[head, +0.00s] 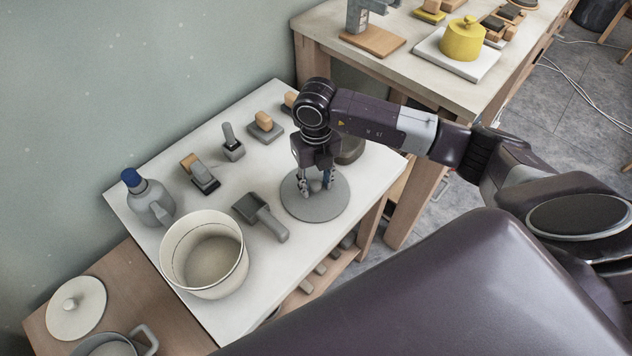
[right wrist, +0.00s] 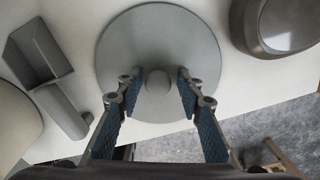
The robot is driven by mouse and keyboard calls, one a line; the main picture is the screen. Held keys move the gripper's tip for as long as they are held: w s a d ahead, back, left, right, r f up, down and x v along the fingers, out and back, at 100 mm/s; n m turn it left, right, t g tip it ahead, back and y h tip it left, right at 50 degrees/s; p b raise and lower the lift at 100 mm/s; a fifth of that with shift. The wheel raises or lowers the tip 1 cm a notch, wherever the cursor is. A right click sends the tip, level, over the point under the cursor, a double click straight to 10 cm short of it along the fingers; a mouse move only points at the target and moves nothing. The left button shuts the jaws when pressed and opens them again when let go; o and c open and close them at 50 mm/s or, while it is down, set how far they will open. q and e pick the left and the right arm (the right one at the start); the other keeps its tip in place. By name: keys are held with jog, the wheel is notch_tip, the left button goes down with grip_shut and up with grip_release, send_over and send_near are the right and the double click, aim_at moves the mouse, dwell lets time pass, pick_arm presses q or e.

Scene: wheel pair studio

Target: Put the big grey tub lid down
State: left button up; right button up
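The big grey tub lid (head: 314,206) is a flat round disc near the right front edge of the white table. It looks level and appears to lie on the tabletop. My right gripper (head: 317,187) points down over its middle. In the right wrist view the lid (right wrist: 125,45) fills the centre, with its round knob (right wrist: 158,82) between the fingertips of my right gripper (right wrist: 160,78). A gap shows on each side of the knob, so the fingers are open around it. My left gripper is out of view.
On the white table (head: 290,243) are a grey scoop (head: 262,217), a cream tub (head: 205,256), a blue-capped bottle (head: 150,200) and several brushes and blocks. A rounded dark grey vessel (right wrist: 275,25) stands close beside the lid. A wooden table (head: 390,72) stands behind.

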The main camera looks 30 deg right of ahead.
aim_at(316, 184)
jog(key=shift+r, duration=0.15)
notch_tip(316, 184, up, 12)
jog(key=b, duration=0.1)
dwell(0.5)
dwell(0.5)
